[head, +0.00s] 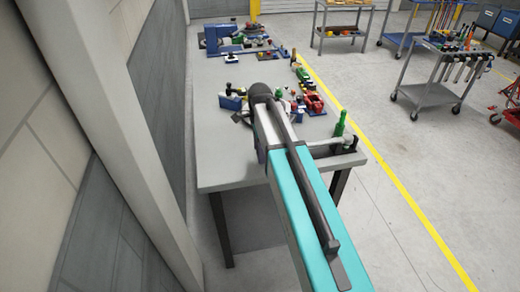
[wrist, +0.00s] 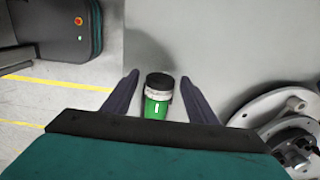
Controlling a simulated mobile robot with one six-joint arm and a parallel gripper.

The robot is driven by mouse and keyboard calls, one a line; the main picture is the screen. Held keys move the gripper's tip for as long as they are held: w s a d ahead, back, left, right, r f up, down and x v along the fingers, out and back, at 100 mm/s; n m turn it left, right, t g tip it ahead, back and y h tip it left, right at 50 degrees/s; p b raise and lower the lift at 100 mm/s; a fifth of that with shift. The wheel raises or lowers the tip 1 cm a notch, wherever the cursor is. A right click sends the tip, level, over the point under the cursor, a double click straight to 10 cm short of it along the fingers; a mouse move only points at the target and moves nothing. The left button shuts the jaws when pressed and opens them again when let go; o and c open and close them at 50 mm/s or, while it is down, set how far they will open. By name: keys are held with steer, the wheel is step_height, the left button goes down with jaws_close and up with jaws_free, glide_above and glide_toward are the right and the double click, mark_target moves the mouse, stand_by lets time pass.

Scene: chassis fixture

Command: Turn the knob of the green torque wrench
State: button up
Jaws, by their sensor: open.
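In the wrist view, a green cylinder with a pale ring and a black round knob, which looks like the green torque wrench (wrist: 156,107), shows between the fingers of my gripper (wrist: 160,76). The knob (wrist: 159,80) faces the camera. The two dark fingers are spread apart, one on each side, with gaps to the knob. The cylinder's lower part is hidden behind the gripper body. In the head view, my arm hides much of the table's middle, and I cannot make out the fingertips. A green upright item (head: 340,123) stands near the table's right corner; I cannot tell whether it is the same wrench.
The grey table (head: 225,172) holds red and blue fixtures (head: 313,103) and more parts at its far end (head: 235,40). Round metal flanges (wrist: 283,108) lie close on the right in the wrist view. A tool cart (head: 440,75) stands beyond the yellow floor line.

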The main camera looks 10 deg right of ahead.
steer(key=c, duration=1.1)
steer(key=shift+o, duration=0.2)
steer(key=shift+s+f+t+b, duration=0.2)
steer(key=shift+t+b, duration=0.4)
steer(key=shift+b, duration=0.45)
steer(key=shift+s+t+b, duration=0.1)
steer(key=shift+t+b, duration=0.3)
steer(key=shift+b, duration=0.25)
steer(key=shift+s+t+b, duration=0.1)
steer(key=shift+t+b, duration=0.7)
steer(key=shift+b, duration=0.3)
steer(key=shift+t+b, duration=0.5)
steer(key=shift+b, duration=0.15)
steer(key=t+b, duration=0.1)
steer(key=b, duration=0.3)
steer(key=shift+f, duration=0.15)
steer(key=t+b, duration=0.1)
steer(key=b, duration=0.6)
steer(key=t+b, duration=0.2)
steer(key=b, duration=0.5)
steer(key=t+b, duration=0.2)
steer(key=b, duration=0.5)
steer(key=shift+s+f+b, duration=0.3)
steer(key=shift+b, duration=0.1)
